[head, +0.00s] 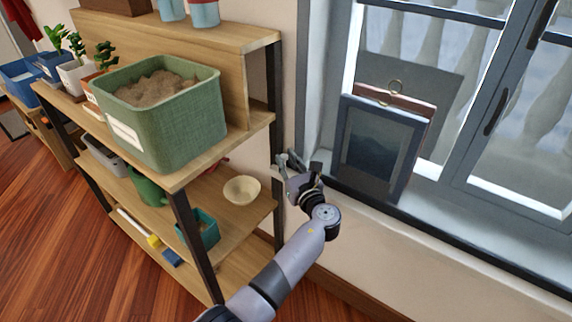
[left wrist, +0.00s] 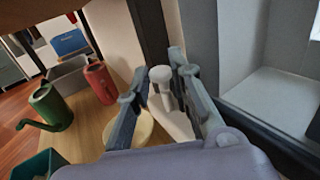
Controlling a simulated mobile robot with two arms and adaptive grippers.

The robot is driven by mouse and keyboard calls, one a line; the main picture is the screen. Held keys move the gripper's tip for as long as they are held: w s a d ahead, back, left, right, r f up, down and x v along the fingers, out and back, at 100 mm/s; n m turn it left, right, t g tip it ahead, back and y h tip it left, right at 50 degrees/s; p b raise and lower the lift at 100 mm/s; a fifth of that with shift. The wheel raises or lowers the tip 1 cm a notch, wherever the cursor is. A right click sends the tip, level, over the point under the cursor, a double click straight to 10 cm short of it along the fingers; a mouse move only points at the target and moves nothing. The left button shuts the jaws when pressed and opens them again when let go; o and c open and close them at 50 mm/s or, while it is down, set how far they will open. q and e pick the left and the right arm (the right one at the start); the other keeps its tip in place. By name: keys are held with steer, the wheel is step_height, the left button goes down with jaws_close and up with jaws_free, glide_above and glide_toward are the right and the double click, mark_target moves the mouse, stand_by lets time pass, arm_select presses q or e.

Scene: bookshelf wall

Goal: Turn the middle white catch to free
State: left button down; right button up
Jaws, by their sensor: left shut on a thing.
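A white catch (left wrist: 161,77) with a round knob and a short stem shows between my left gripper's fingers in the left wrist view. It is on the pale wall strip between the dark shelf post and the window frame. My left gripper (head: 287,163) is at this strip in the head view, and its fingers hide the catch there. In the left wrist view my left gripper (left wrist: 158,90) is closed with a finger on either side of the catch. I cannot make out other catches. My right gripper is not in view.
A wooden shelf (head: 262,122) with dark posts stands close at the left, holding a green bin (head: 165,130) and a cream bowl (head: 241,190). At the right, a framed picture (head: 375,150) leans on the window sill. A red can (left wrist: 100,83) shows in the wrist view.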

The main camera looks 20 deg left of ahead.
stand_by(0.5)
arm_select(q)
steer(key=c, duration=1.5)
jaws_free()
steer(key=shift+o, duration=0.2)
